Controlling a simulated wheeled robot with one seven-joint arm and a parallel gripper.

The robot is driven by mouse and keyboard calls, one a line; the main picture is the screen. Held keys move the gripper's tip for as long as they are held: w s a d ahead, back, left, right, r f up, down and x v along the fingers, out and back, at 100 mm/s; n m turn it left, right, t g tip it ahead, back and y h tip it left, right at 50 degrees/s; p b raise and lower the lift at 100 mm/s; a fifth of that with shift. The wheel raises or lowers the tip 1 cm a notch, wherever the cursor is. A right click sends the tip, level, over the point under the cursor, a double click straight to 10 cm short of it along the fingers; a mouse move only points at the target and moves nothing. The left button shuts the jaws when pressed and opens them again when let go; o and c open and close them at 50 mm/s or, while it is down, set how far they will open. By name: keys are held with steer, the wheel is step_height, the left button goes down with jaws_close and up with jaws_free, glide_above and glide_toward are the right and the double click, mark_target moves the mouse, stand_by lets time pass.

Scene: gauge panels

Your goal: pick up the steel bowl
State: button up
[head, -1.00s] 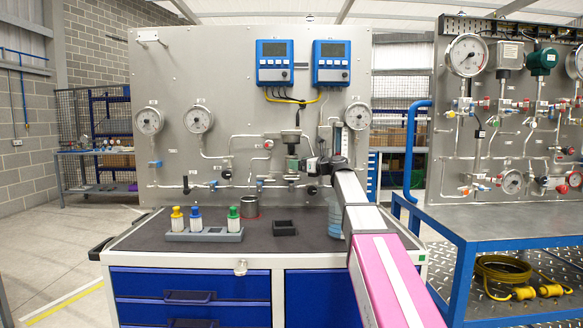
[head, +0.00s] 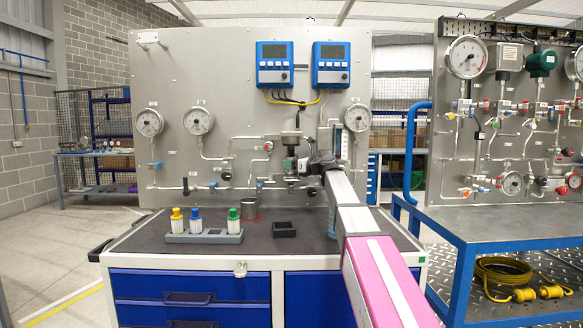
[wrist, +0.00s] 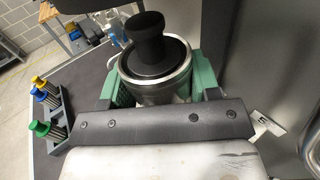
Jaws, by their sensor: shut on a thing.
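The steel bowl (wrist: 157,88) shows in the wrist view as a round, bright-rimmed metal vessel, with a black knob-like part rising from its middle. The green fingers of my gripper (wrist: 155,92) are on either side of it and shut on it. Its lower part is hidden by the gripper's dark crossbar. In the head view my gripper (head: 290,165) is in front of the panel pipework, well above the bench top, and the bowl is too small there to make out clearly.
A grey rack (head: 203,237) holds yellow-, blue- and green-capped bottles. A small black block (head: 284,229) lies right of it. The gauge panel (head: 230,100) stands close behind my gripper.

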steer(key=shift+r, duration=0.1)
steer(key=shift+r, duration=0.75)
steer(key=v, duration=1.8)
steer(key=s, duration=0.9)
